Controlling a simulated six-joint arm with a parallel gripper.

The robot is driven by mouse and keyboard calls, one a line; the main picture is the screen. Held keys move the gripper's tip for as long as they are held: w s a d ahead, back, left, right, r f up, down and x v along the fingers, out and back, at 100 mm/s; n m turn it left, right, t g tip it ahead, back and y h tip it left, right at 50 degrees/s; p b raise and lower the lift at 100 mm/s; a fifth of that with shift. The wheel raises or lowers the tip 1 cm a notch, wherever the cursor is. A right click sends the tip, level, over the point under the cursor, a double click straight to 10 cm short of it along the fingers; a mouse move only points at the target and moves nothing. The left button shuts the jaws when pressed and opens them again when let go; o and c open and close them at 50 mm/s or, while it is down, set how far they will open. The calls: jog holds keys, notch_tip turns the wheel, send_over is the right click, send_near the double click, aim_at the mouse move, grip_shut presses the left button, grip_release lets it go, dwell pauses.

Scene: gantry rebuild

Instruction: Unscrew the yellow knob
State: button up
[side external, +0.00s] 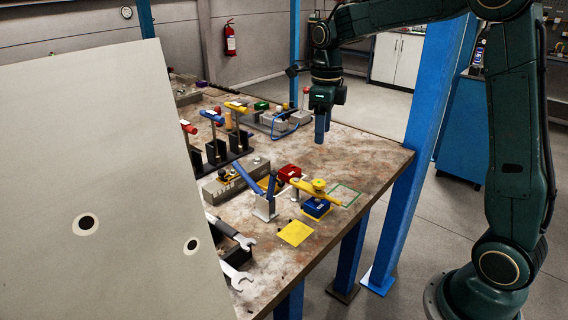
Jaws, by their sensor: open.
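The yellow knob (319,185) sits on top of a blue block (316,208) near the right front part of the worktable.
A yellow square (295,233) lies in front. Wrenches (236,275) lie at the front left. A large pale panel (95,190) hides the table's left side. Blue posts (425,110) flank the table.

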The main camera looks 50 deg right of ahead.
aim_at(319, 182)
jog(key=shift+f, duration=0.2)
notch_tip(319, 182, down, 14)
jog(key=shift+r, duration=0.25)
dwell(0.5)
jog(key=c, duration=0.8)
jog(key=shift+n, duration=0.4)
